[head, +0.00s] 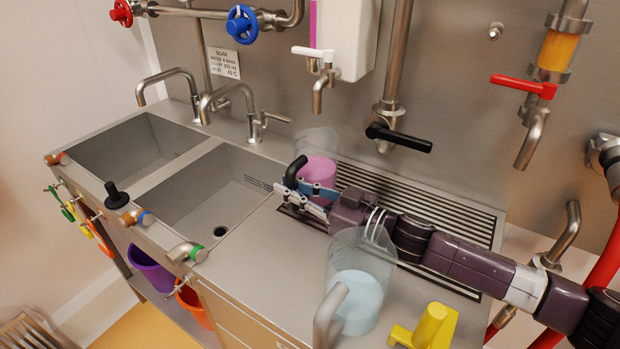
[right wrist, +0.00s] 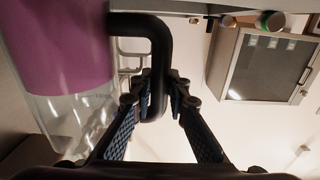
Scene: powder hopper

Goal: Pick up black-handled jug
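The black-handled jug (head: 318,170) is clear with pink-purple contents and stands at the back of the steel worktop, by the slotted drain area. Its black handle (head: 294,170) faces left toward the sink. My right gripper (head: 308,192) reaches in from the right, its fingers at this handle. In the right wrist view the black handle (right wrist: 160,50) runs between the two fingertips (right wrist: 160,92), which appear closed against it from both sides. The jug's purple contents (right wrist: 60,45) show at the upper left there. My left gripper is not in view.
A second clear jug (head: 361,280) with pale blue contents and a grey handle stands in front of my right arm. A yellow object (head: 428,328) is beside it. Two sinks (head: 213,195) lie to the left. Taps and a black lever (head: 398,136) hang above.

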